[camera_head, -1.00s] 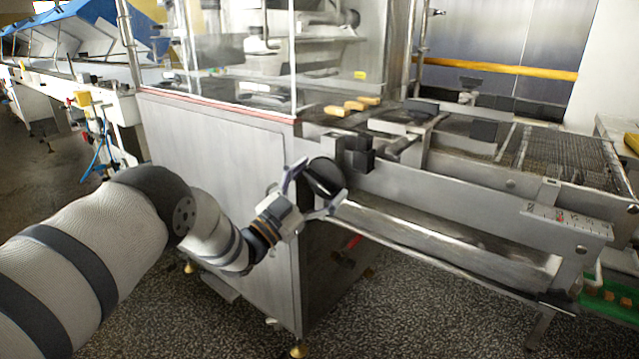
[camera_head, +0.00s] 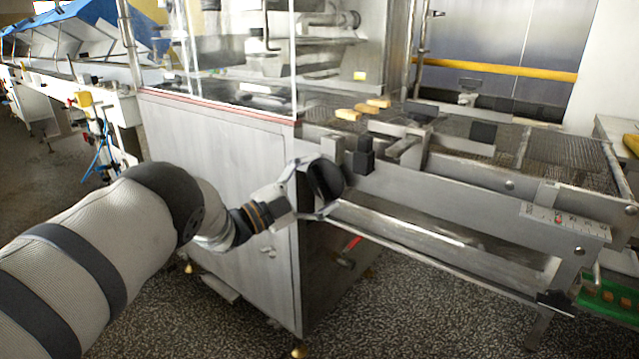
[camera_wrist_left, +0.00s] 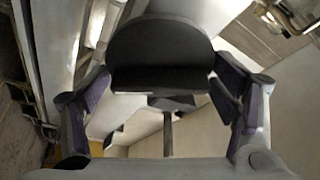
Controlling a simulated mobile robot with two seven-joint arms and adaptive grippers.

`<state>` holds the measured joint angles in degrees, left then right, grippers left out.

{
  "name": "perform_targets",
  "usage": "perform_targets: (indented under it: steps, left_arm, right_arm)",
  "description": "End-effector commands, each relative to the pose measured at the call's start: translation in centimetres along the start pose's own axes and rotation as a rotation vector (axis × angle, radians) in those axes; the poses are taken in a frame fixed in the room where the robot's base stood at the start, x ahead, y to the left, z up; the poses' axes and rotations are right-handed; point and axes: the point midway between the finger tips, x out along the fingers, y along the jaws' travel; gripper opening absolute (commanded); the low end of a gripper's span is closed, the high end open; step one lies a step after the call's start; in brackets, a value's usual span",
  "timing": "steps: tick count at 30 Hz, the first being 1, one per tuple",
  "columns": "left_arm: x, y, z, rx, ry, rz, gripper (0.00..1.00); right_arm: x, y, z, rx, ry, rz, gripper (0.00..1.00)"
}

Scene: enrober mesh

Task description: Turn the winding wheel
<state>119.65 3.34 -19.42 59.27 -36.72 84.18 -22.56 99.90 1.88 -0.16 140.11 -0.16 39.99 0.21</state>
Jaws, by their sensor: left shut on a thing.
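The wheel's hub is not clear. My right gripper is in neither view.
The steel cabinet (camera_head: 215,145) stands behind my left arm. The conveyor's side rail (camera_head: 450,195) runs right from beside the wheel. Black blocks (camera_head: 364,155) sit just above it. A red handle (camera_head: 351,243) is below. Several yellow bars (camera_head: 360,108) lie on the mesh.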

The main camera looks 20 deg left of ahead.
Motion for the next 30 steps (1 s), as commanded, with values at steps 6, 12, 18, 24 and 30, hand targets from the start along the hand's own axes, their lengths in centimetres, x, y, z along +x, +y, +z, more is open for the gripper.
perform_targets:
  steps: [6,12,18,24,30]
  left_arm:
    - [0.0,0.0,0.0,0.018,0.0,0.007,0.52]
    - [0.0,0.0,0.0,0.018,0.0,0.008,0.52]
    - [0.0,0.0,0.0,0.018,0.0,0.007,0.87]
    - [0.0,0.0,0.0,0.017,0.0,0.007,0.87]
    - [-1.8,0.0,0.1,0.016,-0.004,0.009,0.87]
  right_arm:
    - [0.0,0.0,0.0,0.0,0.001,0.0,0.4]
    - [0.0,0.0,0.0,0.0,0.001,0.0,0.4]
    - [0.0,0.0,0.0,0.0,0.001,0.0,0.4]
    - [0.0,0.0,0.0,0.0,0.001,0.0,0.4]
    - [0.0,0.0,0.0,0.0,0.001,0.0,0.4]
